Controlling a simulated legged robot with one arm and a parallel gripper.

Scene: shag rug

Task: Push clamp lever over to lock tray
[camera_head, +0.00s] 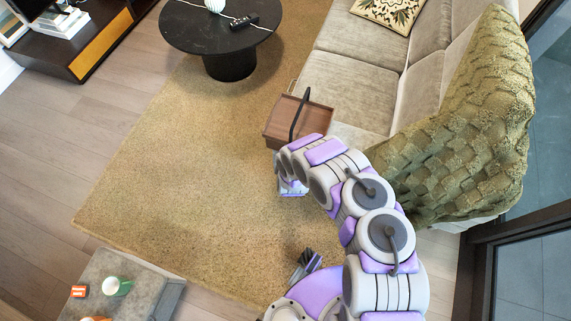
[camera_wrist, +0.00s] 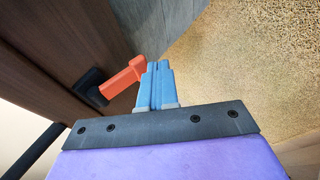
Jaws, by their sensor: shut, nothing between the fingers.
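The orange clamp lever (camera_wrist: 122,78) shows in the wrist view, with its black mount (camera_wrist: 92,89) on a dark brown wooden face. My gripper (camera_wrist: 158,66) has its blue fingers shut together with nothing between them. The fingertips are just right of the lever's free end, close to it; I cannot tell whether they touch. In the head view the brown wooden tray (camera_head: 285,121) has a black arched handle (camera_head: 299,115) and sits at the sofa's near end. My arm reaches to its near side there and hides the lever and the fingertips.
The sofa (camera_head: 345,75) with a green throw (camera_head: 460,130) lies right of the tray. The tan rug (camera_head: 170,170) is open to the left. A round black table (camera_head: 222,35) stands beyond. A grey low table (camera_head: 135,275) with small items is at lower left.

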